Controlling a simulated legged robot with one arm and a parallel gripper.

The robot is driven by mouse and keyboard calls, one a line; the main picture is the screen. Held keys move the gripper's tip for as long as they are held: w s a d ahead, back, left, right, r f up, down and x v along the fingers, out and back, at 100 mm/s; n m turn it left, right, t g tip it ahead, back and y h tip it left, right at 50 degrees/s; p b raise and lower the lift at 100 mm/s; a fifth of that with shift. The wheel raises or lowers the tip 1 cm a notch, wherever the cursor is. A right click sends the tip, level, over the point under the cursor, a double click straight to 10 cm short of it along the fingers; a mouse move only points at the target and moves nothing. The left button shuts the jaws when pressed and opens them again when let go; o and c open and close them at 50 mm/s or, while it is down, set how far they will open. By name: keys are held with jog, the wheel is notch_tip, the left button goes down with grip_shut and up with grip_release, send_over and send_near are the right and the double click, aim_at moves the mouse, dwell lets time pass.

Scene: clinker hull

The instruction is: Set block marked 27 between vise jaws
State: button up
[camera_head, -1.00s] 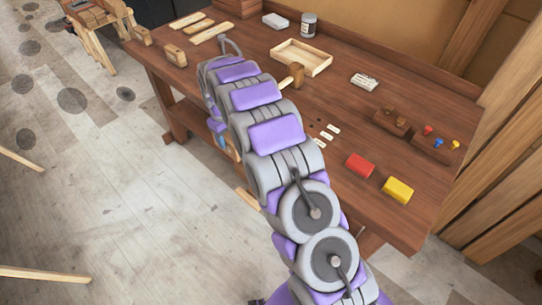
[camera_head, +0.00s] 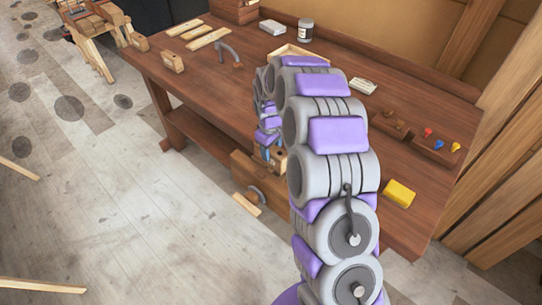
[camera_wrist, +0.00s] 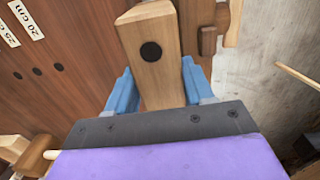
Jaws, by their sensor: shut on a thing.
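My gripper (camera_wrist: 157,82) has its blue fingers on both sides of a pale wooden block (camera_wrist: 150,48) with a round black dot on its end face. No number can be read on it. In the head view the block (camera_head: 279,157) and my gripper (camera_head: 266,143) are low at the bench's front edge, partly behind my arm. In the wrist view, brown wood (camera_wrist: 207,40) shows to the right of the block.
The workbench (camera_head: 215,85) holds a wooden block (camera_head: 172,61), flat boards (camera_head: 207,39), a jar (camera_head: 306,29), a shallow tray (camera_head: 290,52) and a yellow block (camera_head: 399,193). A stool-like stand (camera_head: 95,35) is at the upper left.

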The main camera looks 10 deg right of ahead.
jog(key=f, duration=0.3)
jog(key=shift+d+f+b, duration=0.15)
jog(key=shift+d+b, duration=0.25)
jog(key=shift+a+f, duration=0.15)
jog(key=shift+a, duration=0.05)
jog(key=shift+f, duration=0.35)
jog(key=o, duration=1.4)
jog(key=shift+r, duration=0.1)
